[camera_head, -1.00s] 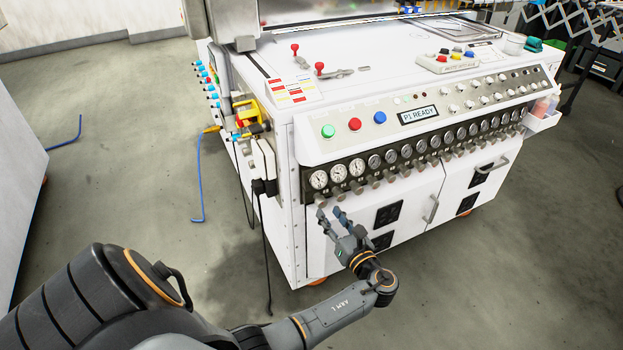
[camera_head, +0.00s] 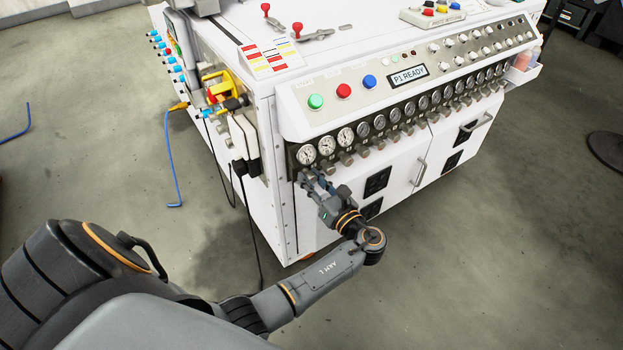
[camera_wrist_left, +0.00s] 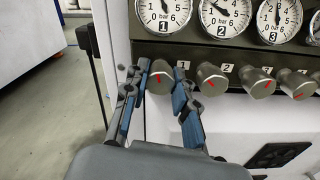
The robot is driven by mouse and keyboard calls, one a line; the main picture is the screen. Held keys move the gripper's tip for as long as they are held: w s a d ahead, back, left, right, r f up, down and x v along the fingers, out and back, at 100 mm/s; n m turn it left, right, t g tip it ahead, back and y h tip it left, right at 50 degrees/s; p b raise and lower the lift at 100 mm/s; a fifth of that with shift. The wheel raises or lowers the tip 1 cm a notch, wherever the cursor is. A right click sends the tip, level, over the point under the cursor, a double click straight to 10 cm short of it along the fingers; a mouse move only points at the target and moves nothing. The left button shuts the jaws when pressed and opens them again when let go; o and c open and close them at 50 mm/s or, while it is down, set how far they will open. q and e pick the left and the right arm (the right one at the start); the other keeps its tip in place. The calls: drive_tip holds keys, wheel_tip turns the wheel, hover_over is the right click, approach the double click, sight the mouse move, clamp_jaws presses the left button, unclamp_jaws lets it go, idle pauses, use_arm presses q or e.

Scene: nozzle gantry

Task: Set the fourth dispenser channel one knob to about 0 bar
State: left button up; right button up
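The row of dispenser gauges and knobs runs along the white cabinet's front. Gauge 1 (camera_head: 307,154) is at the left end; in the left wrist view gauge 1 (camera_wrist_left: 165,12) is cut off at the top, its needle pointing roughly upward. Below it, the grey channel 1 knob (camera_wrist_left: 160,80) has a red mark near its top. My left gripper (camera_head: 309,176) reaches the row's left end. In the left wrist view the left gripper (camera_wrist_left: 160,76) has its fingers apart, one on each side of this knob. Finger contact is unclear.
Neighbouring knob 2 (camera_wrist_left: 211,78) is close to the right finger, with more knobs beyond. Gauges 2 (camera_wrist_left: 225,15) and 3 (camera_wrist_left: 279,18) are above. Black cables (camera_head: 244,195) hang at the cabinet's left corner. Open floor (camera_head: 480,270) lies in front.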

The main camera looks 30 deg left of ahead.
use_arm(q)
clamp_jaws()
